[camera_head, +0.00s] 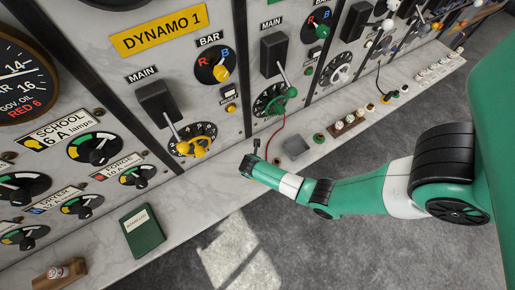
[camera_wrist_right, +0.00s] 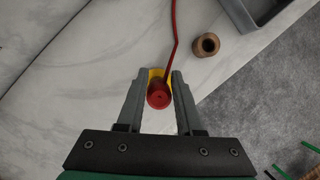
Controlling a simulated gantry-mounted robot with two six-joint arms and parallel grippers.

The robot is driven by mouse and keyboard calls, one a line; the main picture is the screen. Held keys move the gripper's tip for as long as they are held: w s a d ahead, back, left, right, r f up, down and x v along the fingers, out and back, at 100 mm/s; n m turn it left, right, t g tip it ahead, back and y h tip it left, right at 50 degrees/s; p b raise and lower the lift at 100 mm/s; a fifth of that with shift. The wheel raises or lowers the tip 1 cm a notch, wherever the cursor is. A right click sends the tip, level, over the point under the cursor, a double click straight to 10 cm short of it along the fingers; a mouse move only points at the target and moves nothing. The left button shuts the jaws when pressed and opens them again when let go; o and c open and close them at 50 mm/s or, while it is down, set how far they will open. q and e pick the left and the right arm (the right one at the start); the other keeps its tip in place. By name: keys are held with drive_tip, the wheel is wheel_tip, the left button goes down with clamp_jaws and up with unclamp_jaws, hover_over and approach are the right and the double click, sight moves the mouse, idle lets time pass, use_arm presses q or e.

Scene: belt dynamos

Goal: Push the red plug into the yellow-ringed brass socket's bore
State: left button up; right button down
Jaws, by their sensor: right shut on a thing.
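In the right wrist view the red plug (camera_wrist_right: 159,97), with its red cord (camera_wrist_right: 173,45), sits between the fingers of my right gripper (camera_wrist_right: 160,90), which is shut on it. A patch of yellow (camera_wrist_right: 157,73) shows just behind the plug, between the fingertips. It looks like part of the yellow-ringed socket, mostly hidden by the plug. I cannot tell whether the plug's tip is in the bore or above it. In the head view my right gripper (camera_head: 253,157) is over the marble ledge below the panel; the plug there is too small to make out. My left gripper is not in view.
A brown round socket (camera_wrist_right: 206,45) stands on the ledge, close right of the gripper. A grey tray (camera_head: 295,147) lies beyond it. A green book (camera_head: 142,231) lies on the ledge to the left. The panel with levers and knobs rises behind.

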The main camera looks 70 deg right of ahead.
drive_tip(key=shift+f+b, duration=1.3)
drive_tip(key=shift+f, duration=0.45)
drive_tip(key=shift+c, duration=2.4)
unclamp_jaws()
drive_tip(key=p+v, duration=0.3)
drive_tip(key=v, duration=0.8)
drive_tip(key=shift+r+p, duration=0.3)
drive_tip(key=shift+a, duration=0.15)
